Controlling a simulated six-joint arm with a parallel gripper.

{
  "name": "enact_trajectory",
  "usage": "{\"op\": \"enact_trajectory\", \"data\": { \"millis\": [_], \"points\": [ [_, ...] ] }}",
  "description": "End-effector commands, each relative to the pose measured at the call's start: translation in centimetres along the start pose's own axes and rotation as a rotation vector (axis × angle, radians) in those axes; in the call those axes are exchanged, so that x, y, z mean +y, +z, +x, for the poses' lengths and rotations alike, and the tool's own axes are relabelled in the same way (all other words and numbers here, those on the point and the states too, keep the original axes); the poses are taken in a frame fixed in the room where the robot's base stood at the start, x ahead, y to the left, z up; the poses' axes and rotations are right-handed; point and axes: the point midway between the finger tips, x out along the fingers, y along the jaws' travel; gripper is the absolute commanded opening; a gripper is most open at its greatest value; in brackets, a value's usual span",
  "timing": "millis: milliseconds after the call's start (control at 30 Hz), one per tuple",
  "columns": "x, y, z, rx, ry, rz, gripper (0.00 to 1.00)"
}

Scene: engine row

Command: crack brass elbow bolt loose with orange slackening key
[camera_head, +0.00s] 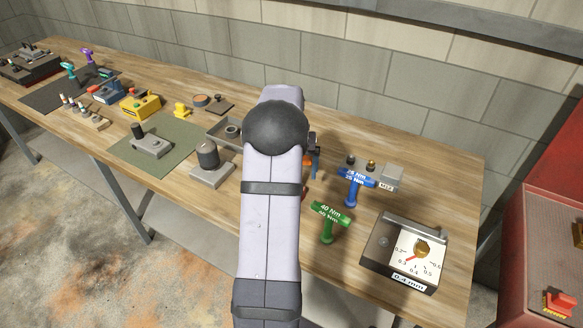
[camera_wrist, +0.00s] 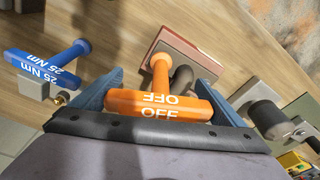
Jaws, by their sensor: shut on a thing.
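The orange key marked OFF (camera_wrist: 160,104) lies crosswise between the two blue fingers of my gripper (camera_wrist: 165,100) in the wrist view, and my gripper is shut on its handle. Its shaft points away from the camera toward a red-brown and grey block; whether the tip touches it I cannot tell. In the head view only a bit of the orange key (camera_head: 307,160) shows beside my arm. A brass bolt (camera_head: 371,163) stands at a grey block (camera_head: 391,177), right of my gripper. A brass part (camera_wrist: 62,98) also shows at the left of the wrist view.
A blue 25 Nm key (camera_head: 353,186) stands in front of the grey block, and a green 40 Nm key (camera_head: 328,222) nearer. A dial gauge box (camera_head: 400,270) sits at the right front. A grey block with a dark cylinder (camera_head: 208,155) is to the left. Bare wood lies at the back right.

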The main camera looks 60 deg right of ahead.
Motion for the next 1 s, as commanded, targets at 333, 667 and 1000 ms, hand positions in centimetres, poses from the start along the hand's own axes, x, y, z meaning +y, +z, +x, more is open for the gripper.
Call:
{"op": "enact_trajectory", "data": {
  "millis": [333,667,1000],
  "points": [
    [0.0,-0.06,0.28,0.004,0.0,0.0,0.67],
    [0.0,-0.04,0.35,0.004,0.0,0.0,0.67],
    [0.03,0.07,0.78,0.003,0.0,0.0,0.67]
  ]
}}
